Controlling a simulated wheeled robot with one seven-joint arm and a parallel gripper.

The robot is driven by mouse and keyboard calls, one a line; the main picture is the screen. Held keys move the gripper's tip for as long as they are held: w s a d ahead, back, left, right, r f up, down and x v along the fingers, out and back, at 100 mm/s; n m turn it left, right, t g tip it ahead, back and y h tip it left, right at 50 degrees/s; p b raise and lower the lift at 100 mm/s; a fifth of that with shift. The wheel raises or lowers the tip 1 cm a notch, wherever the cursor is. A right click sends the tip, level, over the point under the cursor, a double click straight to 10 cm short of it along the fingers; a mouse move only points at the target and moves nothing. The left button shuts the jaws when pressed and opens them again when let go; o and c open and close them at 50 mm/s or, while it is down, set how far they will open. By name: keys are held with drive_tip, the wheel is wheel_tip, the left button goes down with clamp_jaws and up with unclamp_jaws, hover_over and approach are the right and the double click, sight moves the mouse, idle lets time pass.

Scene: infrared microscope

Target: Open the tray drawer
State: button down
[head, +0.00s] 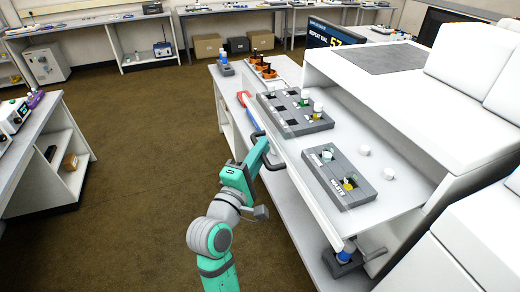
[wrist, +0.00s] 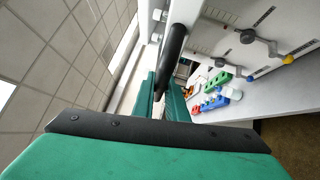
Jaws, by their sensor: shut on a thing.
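The tray drawer (head: 345,118) is a white flat shelf that juts out from under the white instrument housing (head: 375,85). Its front carries a black bar handle (head: 273,163), which also shows in the wrist view (wrist: 173,55). My gripper (head: 263,150) is at this handle, with its green fingers on either side of the bar in the wrist view (wrist: 163,85). It is shut on the handle. The fingers hide part of the bar. Two grey racks, a far one (head: 292,124) and a near one (head: 352,200), sit on the drawer with vials in them.
Two loose white caps (head: 364,150) lie on the drawer beside the near rack. An orange rack (head: 265,70) and a blue item (head: 224,66) stand on the far bench end. Open floor (head: 130,160) lies left of my arm.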

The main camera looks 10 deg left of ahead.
drive_tip(key=c, duration=2)
unclamp_jaws()
drive_tip(key=shift+c, duration=0.2)
drive_tip(key=shift+s, duration=0.1)
drive_tip(key=v, duration=1)
drive_tip(key=shift+s, duration=0.3)
drive_tip(key=shift+a, duration=0.1)
